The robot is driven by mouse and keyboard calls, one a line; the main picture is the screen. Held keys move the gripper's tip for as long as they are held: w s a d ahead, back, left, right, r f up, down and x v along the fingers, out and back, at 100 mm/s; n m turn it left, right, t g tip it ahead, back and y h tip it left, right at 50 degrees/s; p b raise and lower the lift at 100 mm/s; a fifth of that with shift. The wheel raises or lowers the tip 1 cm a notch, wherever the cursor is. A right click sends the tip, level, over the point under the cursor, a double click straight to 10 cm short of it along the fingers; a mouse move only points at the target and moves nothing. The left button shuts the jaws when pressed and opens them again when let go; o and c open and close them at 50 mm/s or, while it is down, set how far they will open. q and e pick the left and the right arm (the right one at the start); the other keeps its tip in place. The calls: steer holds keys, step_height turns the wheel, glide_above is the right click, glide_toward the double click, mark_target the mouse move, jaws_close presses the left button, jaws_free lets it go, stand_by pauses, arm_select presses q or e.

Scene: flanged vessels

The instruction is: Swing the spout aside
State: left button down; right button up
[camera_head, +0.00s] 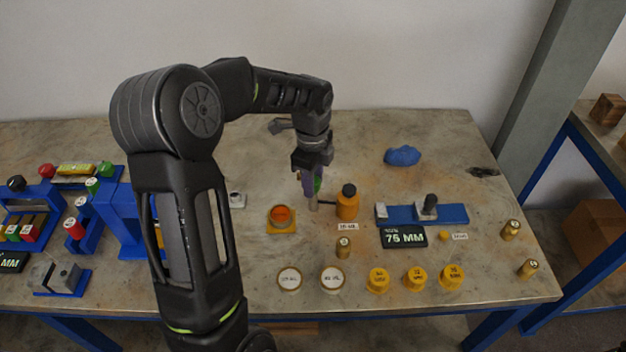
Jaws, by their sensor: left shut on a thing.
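An orange vessel (347,206) with a black top stands upright on the table, right of the middle. A thin dark spout (327,203) sticks out from its left side. My left gripper (313,204) reaches down from above, just left of the vessel, and is shut at the spout's outer end. The fingers hide that end, so the exact grip is hard to see. My right gripper is not in view.
An orange open cup on a yellow base (282,227) stands left of the gripper. A blue rail with a grey slider (452,213) lies to the right. Several yellow and white caps line the front. A blue lump (402,156) lies behind.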

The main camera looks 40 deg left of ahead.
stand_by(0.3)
arm_select(q)
steer(key=c, duration=1)
jaws_free()
steer(key=shift+s+r+b, duration=0.1)
steer(key=shift+r+b, duration=0.25)
steer(key=shift+r, duration=3.6)
